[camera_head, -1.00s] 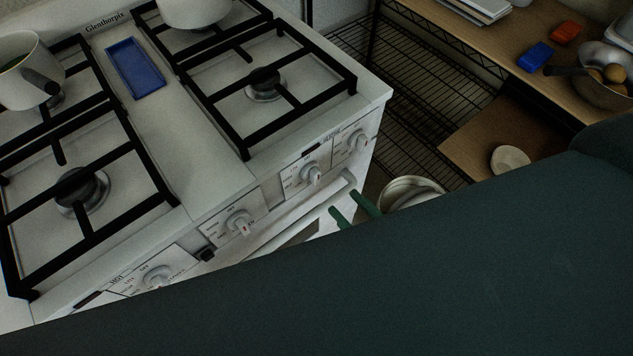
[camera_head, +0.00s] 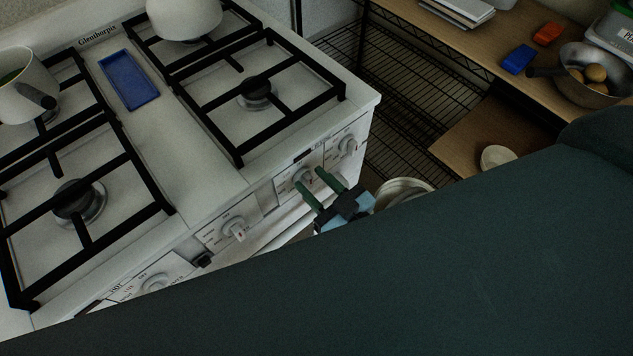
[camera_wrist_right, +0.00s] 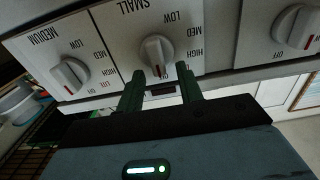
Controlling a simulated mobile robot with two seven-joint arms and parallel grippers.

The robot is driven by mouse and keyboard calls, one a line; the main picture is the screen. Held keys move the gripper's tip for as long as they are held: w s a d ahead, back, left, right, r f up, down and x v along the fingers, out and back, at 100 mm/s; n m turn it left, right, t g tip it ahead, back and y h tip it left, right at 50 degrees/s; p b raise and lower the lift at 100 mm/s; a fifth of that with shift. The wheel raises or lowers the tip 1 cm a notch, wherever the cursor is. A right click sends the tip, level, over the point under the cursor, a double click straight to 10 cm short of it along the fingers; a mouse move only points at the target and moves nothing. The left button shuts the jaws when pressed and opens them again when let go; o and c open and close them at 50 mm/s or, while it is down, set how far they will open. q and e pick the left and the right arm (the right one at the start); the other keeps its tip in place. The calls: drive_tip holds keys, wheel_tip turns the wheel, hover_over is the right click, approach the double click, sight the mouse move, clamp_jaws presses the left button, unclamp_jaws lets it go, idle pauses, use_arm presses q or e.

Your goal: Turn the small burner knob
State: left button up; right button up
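The small burner knob (camera_wrist_right: 157,52) is a white knob on the white panel marked SMALL in the right wrist view. Its red mark points down toward the OFF label. It also shows on the stove front in the head view (camera_head: 302,179), partly behind the fingers. My right gripper (camera_wrist_right: 160,74) has two green fingers, open and apart, with tips just short of the knob and one on each side of its lower end. It also shows in the head view (camera_head: 310,178). Contact with the knob cannot be told. My left gripper is not in view.
Neighbouring knobs are the MEDIUM knob (camera_wrist_right: 69,75) and another knob (camera_wrist_right: 295,26). The oven handle (camera_head: 285,229) runs below the panel. Black grates (camera_head: 240,150) cover the white stove top. A wire shelf (camera_head: 430,80) stands at right. My dark arm hides the lower right.

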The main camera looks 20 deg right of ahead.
drive_tip(key=c, duration=0.7)
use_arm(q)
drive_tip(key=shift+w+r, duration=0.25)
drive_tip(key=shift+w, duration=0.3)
use_arm(e)
clamp_jaws()
drive_tip(key=shift+a+n+p, duration=0.15)
drive_tip(key=shift+n+p, duration=0.45)
drive_tip(key=shift+n, duration=0.5)
drive_tip(key=shift+s+a+n+p, duration=0.15)
drive_tip(key=shift+n+p, duration=0.25)
drive_tip(key=shift+n, duration=0.7)
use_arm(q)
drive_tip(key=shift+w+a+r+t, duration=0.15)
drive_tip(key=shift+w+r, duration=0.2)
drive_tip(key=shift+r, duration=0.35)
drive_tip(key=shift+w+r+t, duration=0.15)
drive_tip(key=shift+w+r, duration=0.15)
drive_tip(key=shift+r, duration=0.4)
use_arm(e)
drive_tip(key=shift+a+f+n, duration=0.15)
drive_tip(key=shift+f+n, duration=0.05)
drive_tip(key=shift+n, duration=1)
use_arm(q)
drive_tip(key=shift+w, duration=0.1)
use_arm(e)
drive_tip(key=shift+s, duration=0.1)
drive_tip(key=o, duration=0.7)
unclamp_jaws()
